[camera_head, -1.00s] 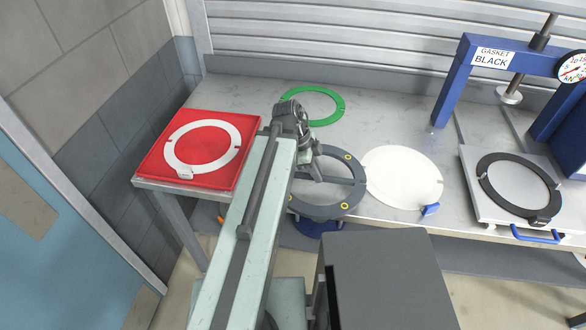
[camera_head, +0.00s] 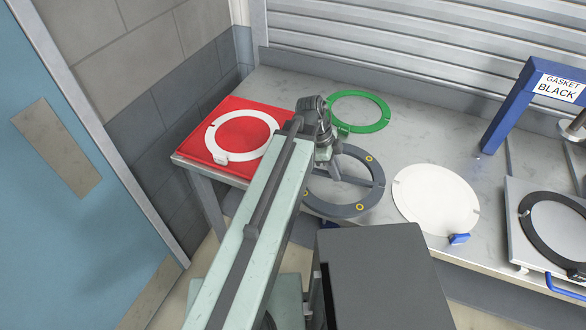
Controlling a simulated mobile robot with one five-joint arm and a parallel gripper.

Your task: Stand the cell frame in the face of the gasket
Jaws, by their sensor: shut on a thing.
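The grey ring with small yellow-rimmed holes (camera_head: 367,199), which looks like the cell frame, is in my gripper (camera_head: 333,178). The black ring (camera_head: 535,231), which looks like the gasket, lies on a pale plate (camera_head: 517,205) at the right, cut off by the picture edge. My gripper is well to the left of it.
A white disc (camera_head: 435,200) with a blue tab lies between the grey and black rings. A green ring (camera_head: 378,124) lies behind. A white ring (camera_head: 212,138) lies on a red mat (camera_head: 192,130) at left. A blue press frame (camera_head: 505,115) labelled "GASKET BLACK" stands at right.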

